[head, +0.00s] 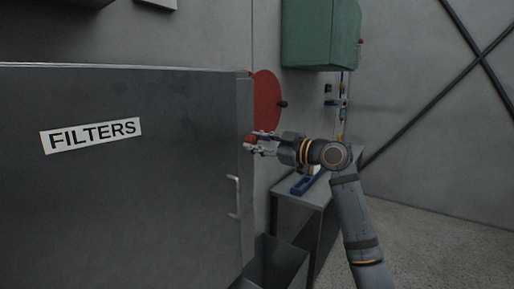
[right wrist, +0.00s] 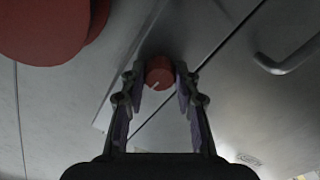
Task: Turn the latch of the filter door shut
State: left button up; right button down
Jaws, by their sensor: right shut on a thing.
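The filter door (head: 110,190) is a large dark grey panel with a "FILTERS" label (head: 91,135) and a silver bar handle (head: 234,197). It looks flush with its frame. The latch is a red knob (head: 250,140) near the door's right edge; in the right wrist view the red knob (right wrist: 159,72) shows a pale mark pointing down and left. My right gripper (head: 256,143) reaches in from the right and is shut on the knob, with one finger on each side of it in the right wrist view (right wrist: 160,90). My left gripper is not in view.
A red disc (head: 266,102) is on the wall behind the door's edge. A green cabinet (head: 320,35) hangs above. A grey bench (head: 308,194) with a blue item (head: 306,184) stands behind my right arm, and a dark open bin (head: 278,264) is below. Floor at right is clear.

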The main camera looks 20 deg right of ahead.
jog(key=shift+n, duration=0.6)
jog(key=c, duration=1)
grip_release()
jog(key=shift+v, duration=6)
jog(key=shift+w+d, duration=0.1)
